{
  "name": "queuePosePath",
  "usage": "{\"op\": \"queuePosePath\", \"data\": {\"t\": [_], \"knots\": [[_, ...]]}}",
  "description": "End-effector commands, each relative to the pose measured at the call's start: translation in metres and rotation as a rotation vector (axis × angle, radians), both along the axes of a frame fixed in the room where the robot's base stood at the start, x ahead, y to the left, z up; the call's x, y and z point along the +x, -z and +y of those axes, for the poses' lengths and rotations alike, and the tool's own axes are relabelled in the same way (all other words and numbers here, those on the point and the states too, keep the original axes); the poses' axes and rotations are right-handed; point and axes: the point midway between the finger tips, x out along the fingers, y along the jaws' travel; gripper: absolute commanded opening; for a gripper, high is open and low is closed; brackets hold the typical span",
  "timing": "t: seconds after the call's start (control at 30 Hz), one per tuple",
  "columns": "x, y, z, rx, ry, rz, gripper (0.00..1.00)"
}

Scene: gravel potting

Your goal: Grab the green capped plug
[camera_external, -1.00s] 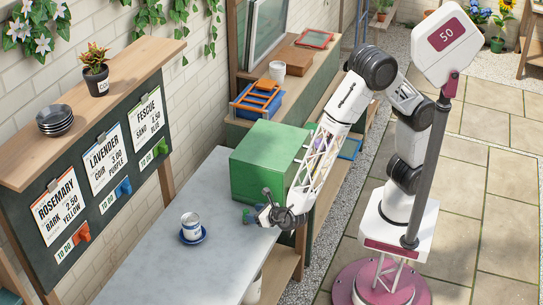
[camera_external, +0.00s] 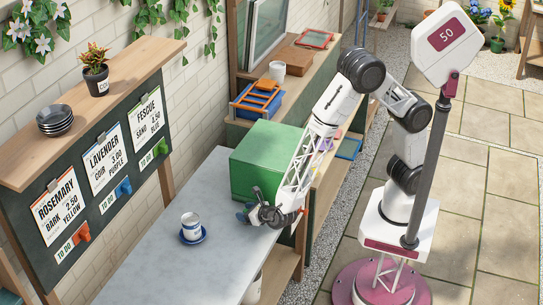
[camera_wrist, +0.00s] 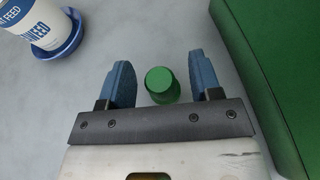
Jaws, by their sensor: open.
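The green capped plug (camera_wrist: 162,87) stands on the grey worktop and shows its round green cap in the wrist view. My gripper (camera_wrist: 160,65) is open, with one blue finger on each side of the plug. A gap shows between the cap and each finger, so neither appears to touch it. In the external view my gripper (camera_external: 247,210) is low over the worktop, in front of the green box. There I cannot make out the plug, which the gripper seems to hide.
The large green box (camera_external: 265,160) stands close beside the gripper; its wall (camera_wrist: 275,70) fills the right of the wrist view. A white and blue can (camera_external: 191,220) stands on a blue saucer (camera_external: 193,238) to the left. The near worktop (camera_external: 150,270) is clear.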

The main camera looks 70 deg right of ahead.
Motion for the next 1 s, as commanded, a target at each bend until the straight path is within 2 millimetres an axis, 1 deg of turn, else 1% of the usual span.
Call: {"op": "queuePosePath", "data": {"t": [0.37,0.7,1.0], "knots": [[-0.0002,-0.0001,-0.0001,0.0,0.0,0.0,0.58],[-0.0002,-0.0001,-0.0001,0.0,0.0,0.0,0.06],[-0.0002,-0.0012,-0.0001,0.0,0.0,0.0,0.05]]}}
